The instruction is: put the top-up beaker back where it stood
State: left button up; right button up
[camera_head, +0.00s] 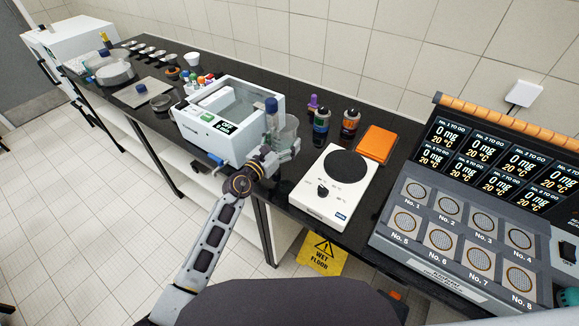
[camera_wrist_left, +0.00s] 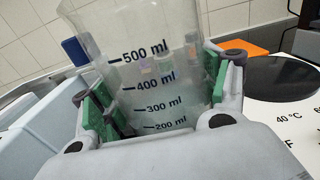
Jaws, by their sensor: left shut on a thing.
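My left gripper (camera_wrist_left: 158,105) is shut on a clear glass beaker with volume marks up to 500 ml, the beaker (camera_wrist_left: 150,50) filling the middle of the left wrist view. The green finger pads press on its two sides. The beaker is tilted in that view and looks empty. In the head view the left gripper (camera_head: 272,150) and the beaker (camera_head: 289,134) are at the right end of the white water bath (camera_head: 235,118), left of the hot plate. I cannot tell whether the beaker touches the bench. My right gripper is not in view.
The white hot plate (camera_head: 333,186) stands just right of the beaker. Bottles (camera_head: 321,120) and an orange block (camera_head: 376,144) stand behind it. A large panel of numbered plates (camera_head: 465,225) fills the right. A blue-capped thing (camera_head: 271,106) is close behind the gripper.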

pick_arm(q)
jog(key=shift+w+d, duration=0.1)
jog(key=shift+w, duration=0.05)
jog(key=shift+f+b, duration=0.7)
jog(key=shift+f, duration=0.65)
jog(key=shift+f+b, duration=0.45)
jog(key=shift+f, duration=0.7)
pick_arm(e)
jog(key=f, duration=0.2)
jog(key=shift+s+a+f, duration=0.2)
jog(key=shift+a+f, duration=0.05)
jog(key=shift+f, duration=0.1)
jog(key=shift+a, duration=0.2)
